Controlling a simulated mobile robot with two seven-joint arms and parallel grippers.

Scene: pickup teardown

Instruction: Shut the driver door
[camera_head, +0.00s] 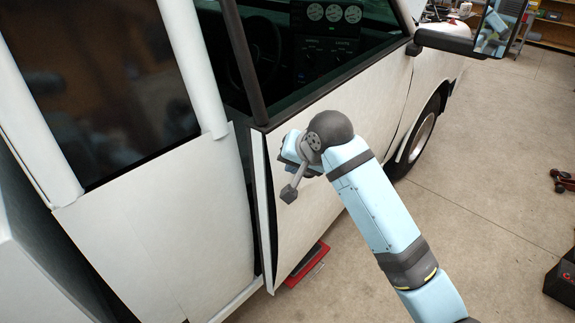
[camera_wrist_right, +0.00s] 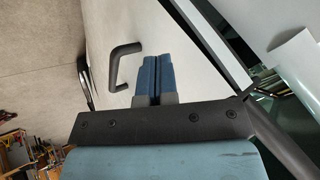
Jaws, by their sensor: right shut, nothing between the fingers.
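The white driver door (camera_head: 372,92) stands slightly ajar in the head view. A dark gap shows between its rear edge and the white truck body (camera_head: 150,225). My right gripper (camera_head: 306,171) is by the door's outer panel near that edge, mostly hidden by my wrist. In the right wrist view, the right gripper's blue fingers (camera_wrist_right: 158,72) are shut together and empty, pointing at the white door panel (camera_wrist_right: 185,35). The dark door handle (camera_wrist_right: 124,65) is beside the fingers, apart from them. I cannot tell whether the fingertips touch the panel. My left gripper is out of view.
A side mirror (camera_head: 494,30) sticks out from the door's front. A red object (camera_head: 306,267) lies on the floor below the door. A dark box (camera_head: 562,283) is at the right edge. The concrete floor (camera_head: 480,170) between is clear.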

